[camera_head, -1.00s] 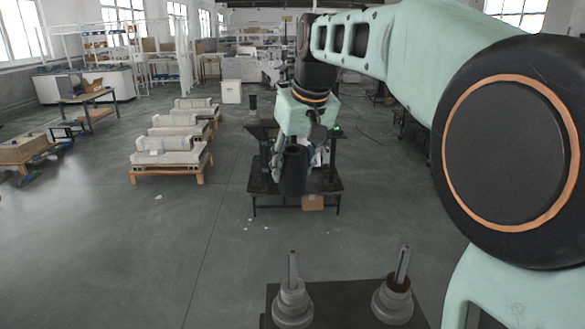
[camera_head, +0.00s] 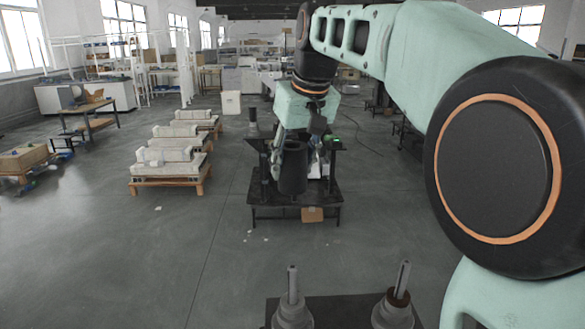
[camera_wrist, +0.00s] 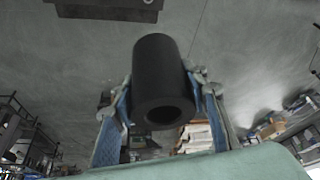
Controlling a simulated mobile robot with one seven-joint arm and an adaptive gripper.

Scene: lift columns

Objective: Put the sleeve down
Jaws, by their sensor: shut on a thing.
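The sleeve (camera_head: 293,168) is a dark, hollow cylinder. My gripper (camera_head: 283,150) is shut on it and holds it roughly upright in the head view, in front of a dark stand. In the wrist view the sleeve (camera_wrist: 162,75) sits between the two blue-sided fingers of my gripper (camera_wrist: 165,95), with its open bore facing the camera. I cannot tell from these views whether the sleeve touches anything below it. Two grey stepped columns with upright shafts, a left one (camera_head: 292,312) and a right one (camera_head: 394,308), stand on a dark platform at the bottom of the head view.
A dark low table (camera_head: 322,197) stands behind and below the sleeve, with a cardboard box (camera_head: 312,214) under it. Wooden pallets with pale parts (camera_head: 168,183) stand to the left. The grey floor (camera_head: 120,260) at the lower left is mostly clear.

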